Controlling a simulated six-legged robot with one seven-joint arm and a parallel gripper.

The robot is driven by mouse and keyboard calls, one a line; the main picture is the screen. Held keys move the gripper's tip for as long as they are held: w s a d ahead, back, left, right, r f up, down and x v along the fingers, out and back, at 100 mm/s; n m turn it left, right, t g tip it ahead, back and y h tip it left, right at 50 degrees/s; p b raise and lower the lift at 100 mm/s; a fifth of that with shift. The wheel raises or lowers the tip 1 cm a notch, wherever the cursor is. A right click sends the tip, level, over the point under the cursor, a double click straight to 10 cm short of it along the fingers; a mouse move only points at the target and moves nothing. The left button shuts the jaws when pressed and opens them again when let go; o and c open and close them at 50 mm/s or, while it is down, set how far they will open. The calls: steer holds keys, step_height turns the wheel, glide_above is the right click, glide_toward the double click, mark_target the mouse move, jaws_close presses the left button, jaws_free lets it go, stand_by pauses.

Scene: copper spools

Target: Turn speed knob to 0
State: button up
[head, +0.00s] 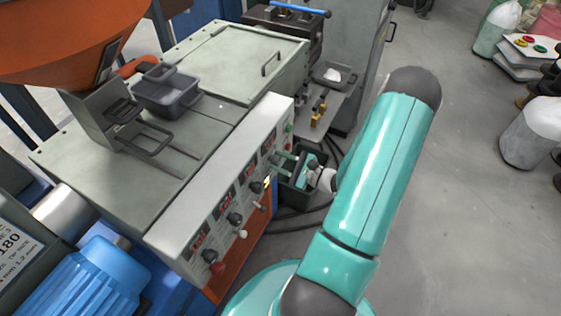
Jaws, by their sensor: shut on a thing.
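The control panel (222,192) is a pale, sloped strip on the front of a grey-green machine, with red digital displays and a row of knobs. Dark knobs (235,218) stick out along it, with a red one and pale ones below them. My gripper (284,160) reaches from the right to the far right end of the panel. It is shut on a knob there, the speed knob, which the fingers mostly hide. The labels and the knob's setting are too small to read.
A dark bin (297,193) stands on the floor below my gripper, with black cables beside it. An orange hopper (60,40) and a grey tray (166,92) are on the machine's left. A blue motor (95,282) is at lower left. The floor at right is clear nearby.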

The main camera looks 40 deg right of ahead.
steer(key=o, duration=1)
steer(key=shift+s, duration=0.1)
steer(key=v, duration=1.3)
steer(key=shift+s, duration=0.35)
steer(key=shift+r, duration=0.1)
